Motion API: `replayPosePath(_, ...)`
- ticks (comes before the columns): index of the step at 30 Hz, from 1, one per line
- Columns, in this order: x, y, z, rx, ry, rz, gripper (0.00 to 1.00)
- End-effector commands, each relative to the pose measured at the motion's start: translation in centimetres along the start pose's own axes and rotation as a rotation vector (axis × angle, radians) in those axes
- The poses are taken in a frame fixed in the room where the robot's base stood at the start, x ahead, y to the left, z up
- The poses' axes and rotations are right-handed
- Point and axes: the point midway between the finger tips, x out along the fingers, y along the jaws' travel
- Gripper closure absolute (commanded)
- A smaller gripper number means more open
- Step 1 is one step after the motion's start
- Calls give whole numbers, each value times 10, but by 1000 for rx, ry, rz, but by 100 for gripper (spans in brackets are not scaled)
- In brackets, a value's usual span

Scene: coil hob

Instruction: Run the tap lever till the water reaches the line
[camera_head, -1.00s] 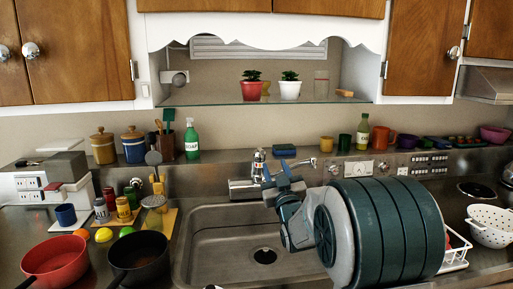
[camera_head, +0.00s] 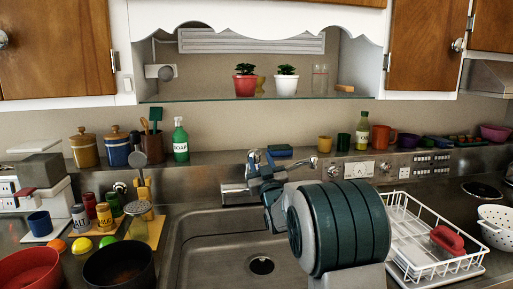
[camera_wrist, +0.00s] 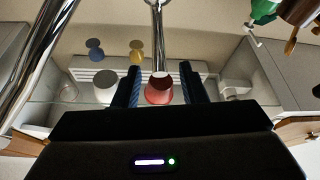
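The drain (camera_head: 261,265) is visible. I see no water running and no line.
A white dish rack (camera_head: 410,255) with a red-handled item (camera_head: 447,240) stands right of the sink. A black pan (camera_head: 118,265) and red pan (camera_head: 30,268) are at front left. A soap bottle (camera_head: 180,142) and jars line the back ledge.

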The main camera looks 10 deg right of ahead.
Motion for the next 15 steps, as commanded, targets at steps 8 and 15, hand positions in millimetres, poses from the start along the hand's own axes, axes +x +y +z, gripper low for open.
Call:
replayPosePath(8,43,1,-1,-2,0,2,62)
replayPosePath(15,60,1,0,-2,0,2,62)
